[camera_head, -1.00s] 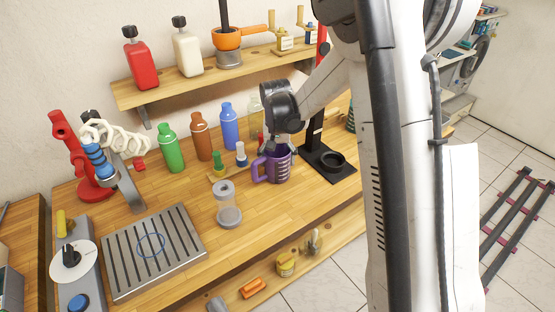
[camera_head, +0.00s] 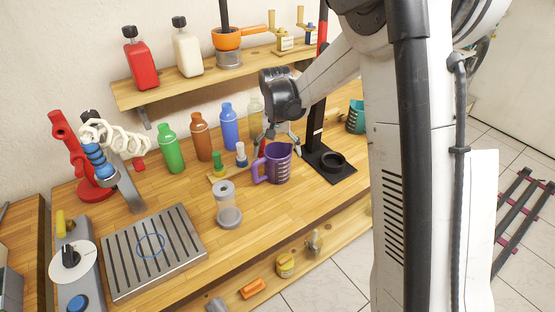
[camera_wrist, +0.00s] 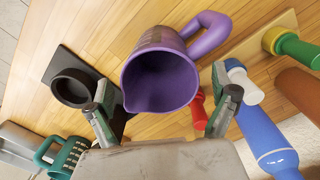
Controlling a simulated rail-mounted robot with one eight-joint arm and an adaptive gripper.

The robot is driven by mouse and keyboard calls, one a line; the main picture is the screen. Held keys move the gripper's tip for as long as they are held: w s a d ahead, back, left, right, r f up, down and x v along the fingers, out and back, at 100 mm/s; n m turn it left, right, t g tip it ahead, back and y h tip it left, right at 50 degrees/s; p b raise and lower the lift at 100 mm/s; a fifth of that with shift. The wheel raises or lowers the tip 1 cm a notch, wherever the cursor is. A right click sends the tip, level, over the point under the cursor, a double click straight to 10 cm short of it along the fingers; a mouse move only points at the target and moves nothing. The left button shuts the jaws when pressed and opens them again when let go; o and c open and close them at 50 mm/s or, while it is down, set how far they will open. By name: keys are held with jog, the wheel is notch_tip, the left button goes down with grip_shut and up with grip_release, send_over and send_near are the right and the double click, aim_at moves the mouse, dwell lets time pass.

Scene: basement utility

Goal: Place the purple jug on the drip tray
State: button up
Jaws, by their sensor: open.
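The purple jug (camera_head: 278,165) stands upright on the wooden bench, its handle toward the left. In the wrist view I look into the open mouth of the jug (camera_wrist: 162,78), with its handle at upper right. My gripper (camera_head: 280,148) is open and empty, just behind and above the jug. In the wrist view the fingers of my gripper (camera_wrist: 168,100) stand apart, near the two sides of the jug's spout end; I cannot tell whether they touch it. The metal slatted drip tray (camera_head: 185,235) lies at the bench's front left, with a blue ring marking on it.
A black stand (camera_head: 330,162) is right of the jug. Several bottles (camera_head: 200,135) line the back, and a teal cup (camera_head: 356,117) is at the far right. A red-based lamp-like stand (camera_head: 95,190) is behind the tray.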

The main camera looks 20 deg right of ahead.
notch_tip(320, 180, up, 8)
jog(key=shift+a+r, duration=0.1)
jog(key=shift+r, duration=0.15)
jog(key=s+r+n+t, duration=0.1)
jog(key=s+r+t, duration=0.2)
jog(key=s, duration=1.1)
jog(key=s+r+n+t, duration=0.2)
jog(key=s+r+t, duration=0.1)
jog(key=s, duration=1.1)
jog(key=shift+s+a+r+t, duration=0.2)
jog(key=shift+a+r+t, duration=0.15)
jog(key=shift+r, duration=0.25)
jog(key=shift+s+f, duration=0.25)
jog(key=shift+s, duration=0.2)
jog(key=shift+c, duration=0.6)
jog(key=shift+t, duration=0.25)
jog(key=c, duration=1.5)
